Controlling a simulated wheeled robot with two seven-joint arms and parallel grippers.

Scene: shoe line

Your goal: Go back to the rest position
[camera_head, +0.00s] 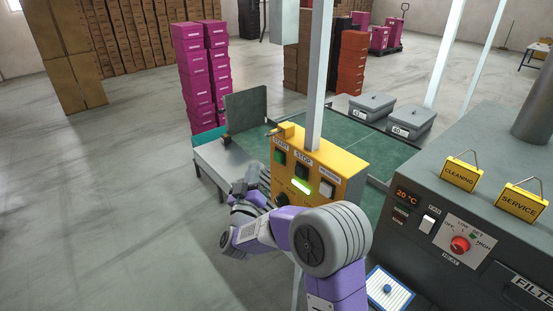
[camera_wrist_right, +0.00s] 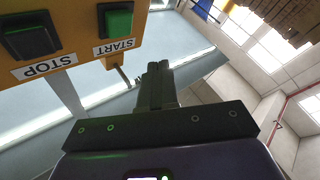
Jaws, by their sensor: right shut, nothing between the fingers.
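My right gripper (camera_head: 250,174) is shut and empty, on my purple right arm. It is in front of and just left of the yellow control box (camera_head: 346,163). In the right wrist view its two dark fingers (camera_wrist_right: 158,72) are together, with nothing between them. That view shows the box upside down, with the green START button (camera_wrist_right: 119,22) and the dark STOP button (camera_wrist_right: 32,36) at upper left. The fingertips look apart from the buttons. A green light (camera_head: 300,187) glows on the box. My left gripper is not in view.
A grey machine (camera_head: 480,235) with CLEANING (camera_head: 461,174) and SERVICE (camera_head: 522,203) signs stands at the right. A pale post (camera_head: 319,70) rises behind the control box. Open floor (camera_head: 90,200) lies at the left.

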